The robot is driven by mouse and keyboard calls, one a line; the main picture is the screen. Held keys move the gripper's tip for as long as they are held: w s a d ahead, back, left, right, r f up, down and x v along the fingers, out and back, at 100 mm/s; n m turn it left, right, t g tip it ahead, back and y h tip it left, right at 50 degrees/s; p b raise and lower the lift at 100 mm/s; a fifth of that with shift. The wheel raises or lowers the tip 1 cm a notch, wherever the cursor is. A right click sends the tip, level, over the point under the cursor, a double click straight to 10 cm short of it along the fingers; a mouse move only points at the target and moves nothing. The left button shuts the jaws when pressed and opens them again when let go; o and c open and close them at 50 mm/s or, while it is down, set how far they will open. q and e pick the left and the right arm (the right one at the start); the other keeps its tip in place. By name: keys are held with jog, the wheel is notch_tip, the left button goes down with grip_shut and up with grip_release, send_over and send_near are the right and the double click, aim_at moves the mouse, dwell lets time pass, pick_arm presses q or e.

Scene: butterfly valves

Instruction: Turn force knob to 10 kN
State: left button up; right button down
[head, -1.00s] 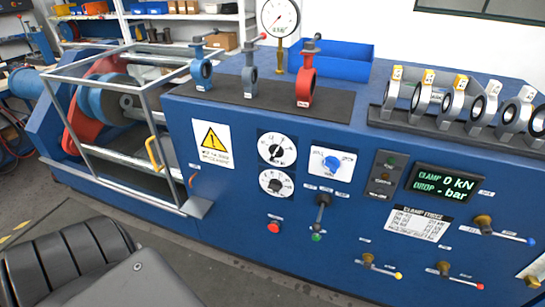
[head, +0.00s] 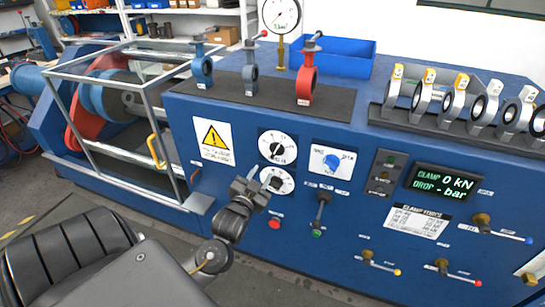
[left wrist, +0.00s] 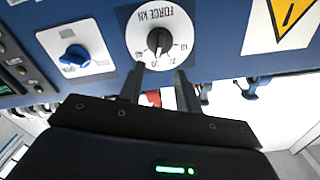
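The force knob is black, on a white round dial marked FORCE KN, which appears upside down in the left wrist view (left wrist: 160,40). In the head view it appears to be the upper of two dials (head: 277,147). I cannot read its exact setting. My left gripper (head: 260,175) is in front of the panel, overlapping the lower dial (head: 281,184). In the left wrist view its two fingers (left wrist: 158,82) are apart with nothing between them, reaching toward the knob but not around it. The display (head: 442,184) reads CLAMP 0 kN, DROP - bar. My right gripper is not visible.
A blue knob (head: 331,161) sits right of the dials, a black lever (head: 321,207) and red button (head: 274,222) below. A yellow warning sign (head: 213,139) is to the left.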

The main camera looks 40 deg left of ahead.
aim_at(274, 154)
pick_arm(q)
jog(key=p+x, duration=0.1)
jog(key=x, duration=0.7)
jog(key=shift+w+a+p, duration=0.15)
jog(key=shift+w+p, duration=0.15)
jog(key=shift+w, duration=0.05)
jog(key=shift+x, duration=0.75)
jog(key=shift+c, duration=0.2)
grip_shut()
